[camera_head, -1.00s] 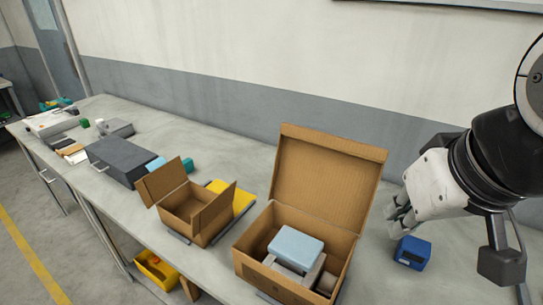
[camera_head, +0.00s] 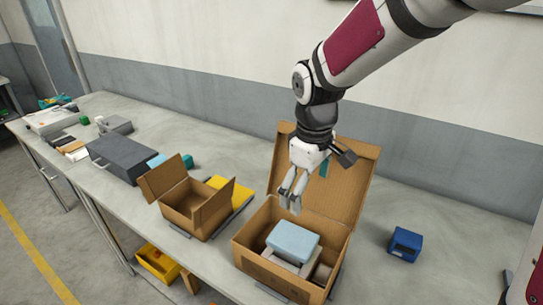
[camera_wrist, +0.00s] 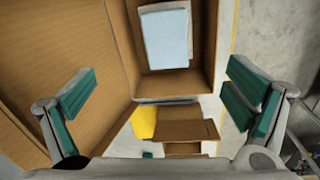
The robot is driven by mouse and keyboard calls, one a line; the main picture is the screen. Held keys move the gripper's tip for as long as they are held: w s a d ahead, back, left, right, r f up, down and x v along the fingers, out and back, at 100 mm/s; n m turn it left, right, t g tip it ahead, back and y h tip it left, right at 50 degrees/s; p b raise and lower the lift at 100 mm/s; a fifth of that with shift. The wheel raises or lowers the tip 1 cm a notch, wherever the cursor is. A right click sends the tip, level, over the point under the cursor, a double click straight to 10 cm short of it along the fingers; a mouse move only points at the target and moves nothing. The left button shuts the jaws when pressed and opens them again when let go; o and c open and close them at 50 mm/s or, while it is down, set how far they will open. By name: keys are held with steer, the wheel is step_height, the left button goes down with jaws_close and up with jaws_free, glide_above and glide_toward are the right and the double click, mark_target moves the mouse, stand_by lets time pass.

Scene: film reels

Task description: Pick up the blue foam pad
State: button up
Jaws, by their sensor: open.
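The light blue foam pad (camera_head: 293,243) lies on top of a grey object (camera_head: 291,266) inside the larger open cardboard box (camera_head: 268,284). In the wrist view the pad (camera_wrist: 167,37) shows at the top centre, inside the box. My gripper (camera_head: 291,204) is above the back part of this box, in front of its raised lid, pointing down. Its fingers are apart with nothing between them, as the wrist view (camera_wrist: 160,100) shows. The fingers are above the pad and apart from it.
The raised lid (camera_head: 350,190) stands behind my gripper. A smaller open cardboard box (camera_head: 190,212) and a yellow item (camera_head: 240,194) are to the left. A blue device (camera_head: 405,244) lies to the right, with clear bench around it. A dark grey case (camera_head: 120,160) is farther left.

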steer(key=n, duration=0.1)
glide_above(292, 237)
step_height(292, 237, down, 4)
steer(key=shift+n+g, duration=0.3)
steer(key=shift+g, duration=0.1)
step_height(292, 237, down, 8)
steer(key=shift+s+f+p, duration=0.15)
steer(key=shift+f+p, duration=0.05)
steer(key=shift+p, duration=0.3)
steer(key=shift+f+p, duration=0.6)
steer(key=shift+f, duration=2.3)
steer(key=shift+c, duration=0.6)
steer(key=c, duration=0.9)
